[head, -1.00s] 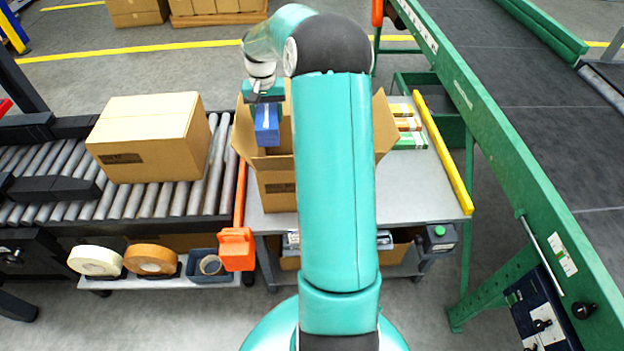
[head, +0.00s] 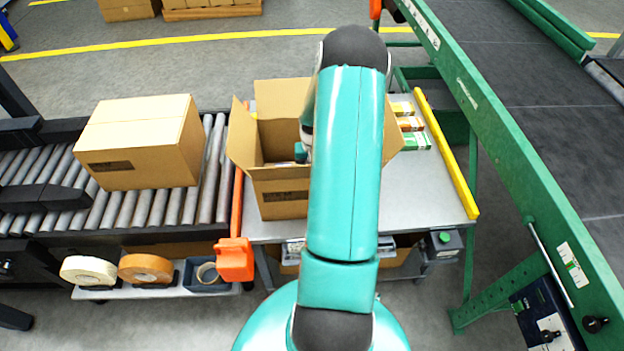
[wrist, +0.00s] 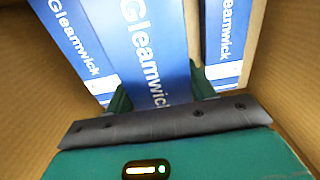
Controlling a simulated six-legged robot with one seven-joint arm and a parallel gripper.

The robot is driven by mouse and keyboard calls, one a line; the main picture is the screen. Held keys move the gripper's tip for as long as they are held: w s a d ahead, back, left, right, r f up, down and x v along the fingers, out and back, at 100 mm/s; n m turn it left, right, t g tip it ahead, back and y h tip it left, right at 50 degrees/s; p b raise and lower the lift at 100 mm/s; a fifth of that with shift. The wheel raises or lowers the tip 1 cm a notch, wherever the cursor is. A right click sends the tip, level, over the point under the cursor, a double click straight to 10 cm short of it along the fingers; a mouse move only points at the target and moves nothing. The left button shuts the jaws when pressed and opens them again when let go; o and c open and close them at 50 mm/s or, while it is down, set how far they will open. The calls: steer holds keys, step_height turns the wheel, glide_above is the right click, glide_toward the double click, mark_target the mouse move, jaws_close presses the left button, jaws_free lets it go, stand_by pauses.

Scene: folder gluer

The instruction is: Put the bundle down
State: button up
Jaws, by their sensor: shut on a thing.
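The bundle is a blue and white "Gleamwick" carton (wrist: 148,45); in the wrist view it stands between the fingers of my gripper (wrist: 160,92), which is shut on it. More blue "Gleamwick" cartons stand on both sides, one at the left (wrist: 75,42) and one at the right (wrist: 223,40). Brown cardboard walls surround them. In the head view the open box (head: 285,202) stands on the grey table with its flaps up. My arm hides the box's right part, my gripper and most of the contents. The carton's underside is hidden, so I cannot tell whether it rests on the box floor.
A closed carton (head: 140,150) sits on the roller conveyor (head: 130,207) at left. Several small cartons (head: 412,125) lie on the table (head: 408,190), right of the box, beside a yellow rail (head: 445,150). A green-framed belt conveyor (head: 520,160) runs along the right.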

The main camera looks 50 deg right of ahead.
steer(key=shift+d+f, duration=0.15)
steer(key=shift+f, duration=2.75)
steer(key=shift+w, duration=0.1)
steer(key=o, duration=1.2)
steer(key=shift+f, duration=0.1)
step_height(320, 180, up, 12)
steer(key=shift+r, duration=0.15)
